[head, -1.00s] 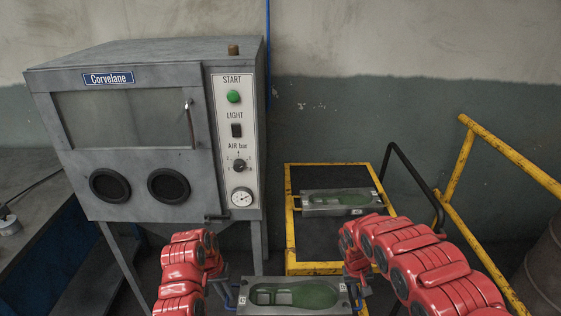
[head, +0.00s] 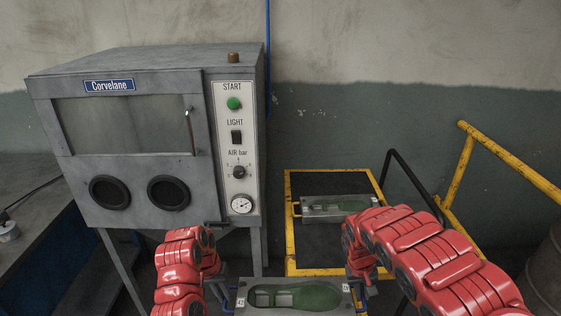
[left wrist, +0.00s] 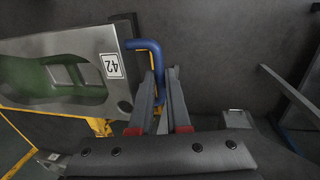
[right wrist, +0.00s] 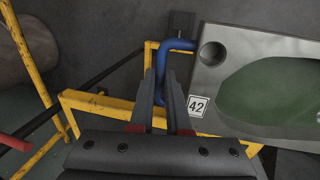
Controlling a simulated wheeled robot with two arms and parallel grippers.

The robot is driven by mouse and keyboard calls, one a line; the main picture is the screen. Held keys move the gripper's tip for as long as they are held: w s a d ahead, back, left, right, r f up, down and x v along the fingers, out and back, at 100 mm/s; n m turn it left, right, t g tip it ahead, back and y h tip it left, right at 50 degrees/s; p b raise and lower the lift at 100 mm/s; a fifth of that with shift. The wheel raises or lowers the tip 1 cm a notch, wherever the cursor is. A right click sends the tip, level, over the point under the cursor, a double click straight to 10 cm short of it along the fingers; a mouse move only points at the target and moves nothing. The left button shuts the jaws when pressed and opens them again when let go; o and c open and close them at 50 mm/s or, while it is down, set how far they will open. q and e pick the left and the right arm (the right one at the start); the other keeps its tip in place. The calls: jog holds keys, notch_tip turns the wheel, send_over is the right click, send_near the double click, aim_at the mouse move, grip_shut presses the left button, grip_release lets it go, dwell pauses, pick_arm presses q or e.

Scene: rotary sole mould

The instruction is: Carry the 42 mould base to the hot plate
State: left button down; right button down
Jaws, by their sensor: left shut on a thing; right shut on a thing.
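The 42 mould base (head: 290,309) is a grey metal block with a green sole-shaped cavity, held level between my two arms at the bottom of the head view. Its 42 label shows in the left wrist view (left wrist: 111,66) and the right wrist view (right wrist: 198,106). My left gripper (left wrist: 159,80) is shut on the blue handle (left wrist: 152,52) at one end. My right gripper (right wrist: 161,82) is shut on the blue handle (right wrist: 166,52) at the other end. The hot plate is not seen in these frames.
A grey Corvelane blasting cabinet (head: 150,140) stands ahead on the left. A yellow-framed cart (head: 290,235) stands ahead on the right, with another mould part (head: 340,207) on it. A yellow rail (head: 510,165) and a barrel (head: 545,275) are at right; a bench (head: 30,190) is at far left.

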pick_arm(q)
jog(key=shift+r, duration=0.7)
pick_arm(e)
jog(key=shift+w+d+r, duration=0.15)
jog(key=shift+r, duration=0.25)
jog(key=shift+w+d+r, duration=0.15)
jog(key=shift+r, duration=0.2)
pick_arm(q)
jog(key=shift+s+r, duration=0.15)
jog(key=shift+r, duration=0.15)
pick_arm(e)
jog(key=shift+s+r, duration=0.2)
jog(key=shift+r, duration=0.1)
pick_arm(q)
jog(key=shift+a+r, duration=0.1)
pick_arm(e)
jog(key=shift+s, duration=0.1)
pick_arm(q)
jog(key=shift+r, duration=0.2)
pick_arm(e)
jog(key=shift+s+a+r, duration=0.15)
jog(key=shift+s+a, duration=0.05)
